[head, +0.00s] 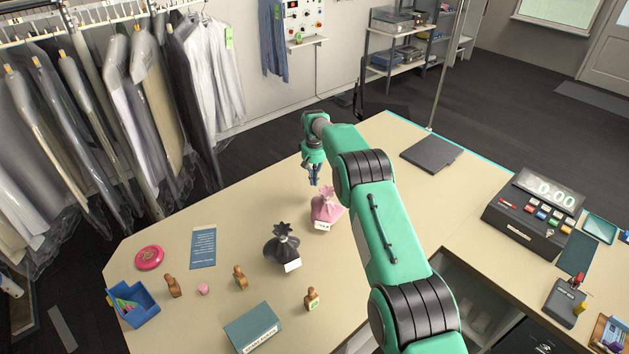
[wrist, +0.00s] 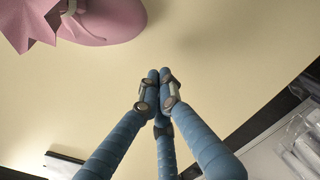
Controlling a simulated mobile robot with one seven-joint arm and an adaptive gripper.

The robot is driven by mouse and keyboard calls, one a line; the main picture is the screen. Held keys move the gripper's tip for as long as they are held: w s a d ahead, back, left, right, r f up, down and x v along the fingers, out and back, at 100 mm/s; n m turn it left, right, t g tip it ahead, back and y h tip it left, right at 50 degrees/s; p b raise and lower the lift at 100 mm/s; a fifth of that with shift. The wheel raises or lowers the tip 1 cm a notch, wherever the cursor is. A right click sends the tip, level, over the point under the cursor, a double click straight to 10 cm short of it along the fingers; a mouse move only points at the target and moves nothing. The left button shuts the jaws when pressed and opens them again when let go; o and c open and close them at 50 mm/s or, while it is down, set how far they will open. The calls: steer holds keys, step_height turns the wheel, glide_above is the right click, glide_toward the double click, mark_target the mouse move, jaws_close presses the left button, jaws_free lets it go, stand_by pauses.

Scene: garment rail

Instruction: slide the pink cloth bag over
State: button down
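The pink cloth bag (head: 325,208) stands on the counter with its neck gathered and a white tag at its front. In the wrist view the pink bag (wrist: 108,22) is at the upper left, partly cut off by the frame edge. My gripper (head: 314,181) is just behind the bag, on its far side in the head view. In the wrist view my gripper's blue fingers (wrist: 159,78) meet at their tips with nothing between them, apart from the bag.
A dark grey cloth bag (head: 282,245) stands to the left front of the pink bag. Wooden stamps, a blue bin (head: 133,303), a red disc (head: 149,257) and a teal box (head: 252,328) lie nearer the front left. A dark folder (head: 431,153) lies behind right. Bare counter lies left of my gripper.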

mark_target(321, 207)
step_height(321, 207, down, 8)
steer(key=shift+f+p, duration=0.1)
steer(key=shift+p, duration=0.55)
steer(key=shift+s+d+r, duration=0.2)
steer(key=shift+s+d, duration=0.1)
steer(key=shift+s, duration=0.4)
steer(key=shift+s+d+p, duration=0.25)
steer(key=shift+s+p, duration=0.05)
steer(key=shift+s, duration=0.2)
steer(key=shift+s+d+p, duration=0.2)
steer(key=shift+s+p, duration=0.05)
steer(key=shift+s, duration=0.2)
steer(key=shift+s+f, duration=0.1)
steer(key=shift+s, duration=0.1)
steer(key=shift+s+d, duration=0.1)
steer(key=shift+s+d+f, duration=0.1)
steer(key=shift+s, duration=0.1)
steer(key=shift+s+d+b, duration=0.3)
steer(key=shift+s, duration=0.35)
steer(key=shift+s+d+b, duration=0.25)
steer(key=shift+s+b, duration=0.05)
steer(key=shift+s, duration=0.35)
steer(key=shift+s+d+b, duration=0.3)
steer(key=shift+s, duration=0.35)
